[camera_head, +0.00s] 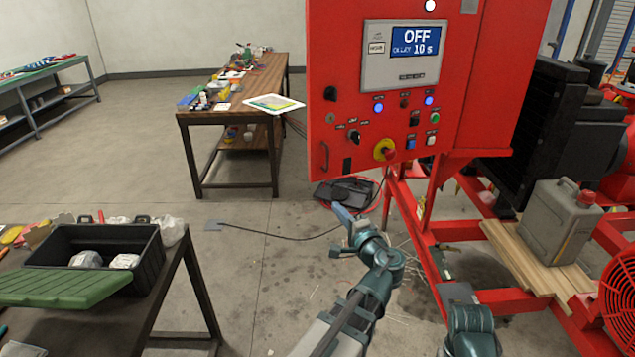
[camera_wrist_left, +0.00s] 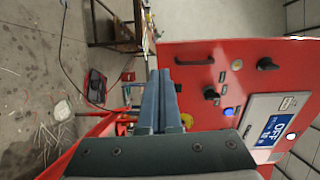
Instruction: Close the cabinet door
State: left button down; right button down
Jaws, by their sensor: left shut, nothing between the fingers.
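The red cabinet door (camera_head: 345,100) carries a display, knobs and buttons. It looks swung out from the cabinet (camera_head: 495,80), with its left, handle-side edge nearer to me. Its handle (camera_head: 324,156) is at the lower left. The door also fills the right of the left wrist view (camera_wrist_left: 200,65). My left gripper (camera_head: 343,214) is shut and empty, below the door's lower edge in the head view. In the wrist view, its fingers (camera_wrist_left: 160,80) overlap the door's edge; contact cannot be told. Part of my right arm shows at the bottom; its jaws are unclear.
A grey jerrycan (camera_head: 557,228) stands on planks at the right, by the red skid frame (camera_head: 425,255). An open black case (camera_head: 345,192) lies on the floor. A workbench (camera_head: 233,110) stands behind, and a table with a black crate (camera_head: 95,240) at left. Floor between is mostly clear.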

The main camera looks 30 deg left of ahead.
aim_at(313, 176)
pick_arm(q)
jog(key=x, duration=0.9)
jog(key=r+x, duration=0.1)
jog(key=x, duration=0.4)
jog(key=shift+w+a+r, duration=0.1)
jog(key=shift+w, duration=0.1)
